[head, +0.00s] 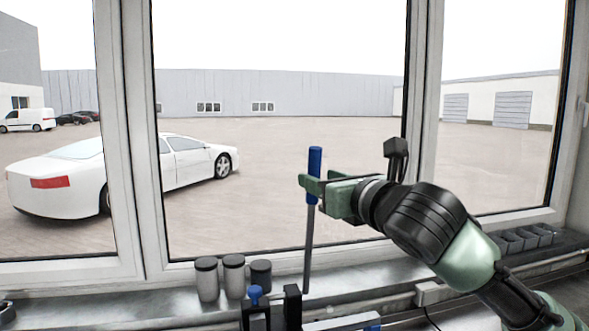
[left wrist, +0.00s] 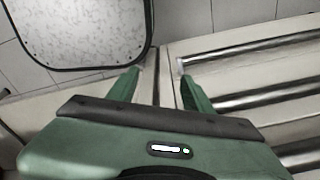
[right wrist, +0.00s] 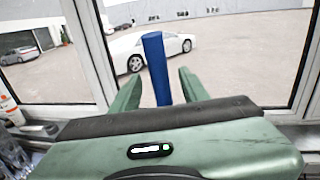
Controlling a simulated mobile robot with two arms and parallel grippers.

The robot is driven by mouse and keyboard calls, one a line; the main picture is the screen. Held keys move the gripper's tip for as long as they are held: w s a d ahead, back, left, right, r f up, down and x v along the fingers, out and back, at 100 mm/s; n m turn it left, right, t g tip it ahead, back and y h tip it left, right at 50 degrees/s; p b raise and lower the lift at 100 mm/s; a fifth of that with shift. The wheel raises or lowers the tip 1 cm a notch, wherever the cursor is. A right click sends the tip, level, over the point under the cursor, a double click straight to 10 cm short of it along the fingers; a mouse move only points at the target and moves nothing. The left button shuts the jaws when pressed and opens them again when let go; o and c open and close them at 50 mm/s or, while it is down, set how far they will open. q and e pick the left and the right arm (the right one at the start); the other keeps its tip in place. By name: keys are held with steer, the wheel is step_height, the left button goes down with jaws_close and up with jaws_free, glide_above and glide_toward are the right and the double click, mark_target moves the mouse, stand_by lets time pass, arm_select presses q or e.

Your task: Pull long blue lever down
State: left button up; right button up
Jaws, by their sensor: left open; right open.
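The long lever (head: 308,245) stands nearly upright, a grey rod with a blue grip (head: 315,162) at its top. My right gripper (head: 309,187) is open, with its green fingers at the lower part of the blue grip. In the right wrist view the blue grip (right wrist: 156,68) stands between the two open fingers (right wrist: 158,88), with gaps on both sides. My left gripper (left wrist: 158,88) is open and empty in the left wrist view, facing pale panels with metal bars. It is not in the head view.
A short blue knob (head: 255,294) sits on a black fixture near the lever's base. Several grey canisters (head: 207,279) stand on the sill to its left. The window frame (head: 128,150) is behind. A black tray with round cups (head: 522,238) lies at the right.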

steer(key=shift+w+a+r, duration=0.2)
steer(key=shift+w+r, duration=0.05)
steer(key=shift+w, duration=0.05)
steer(key=p+x, duration=0.3)
steer(key=shift+w+a+r, duration=0.15)
steer(key=shift+w+r, duration=0.1)
steer(key=shift+f+p+x, duration=0.25)
steer(key=shift+p+x, duration=0.1)
steer(key=shift+x, duration=0.65)
steer(key=c, duration=0.8)
jaws_close()
arm_select(q)
steer(key=r, duration=0.1)
steer(key=s+r, duration=0.2)
steer(key=r, duration=0.1)
steer(key=shift+s+d, duration=0.25)
steer(key=shift+d, duration=0.05)
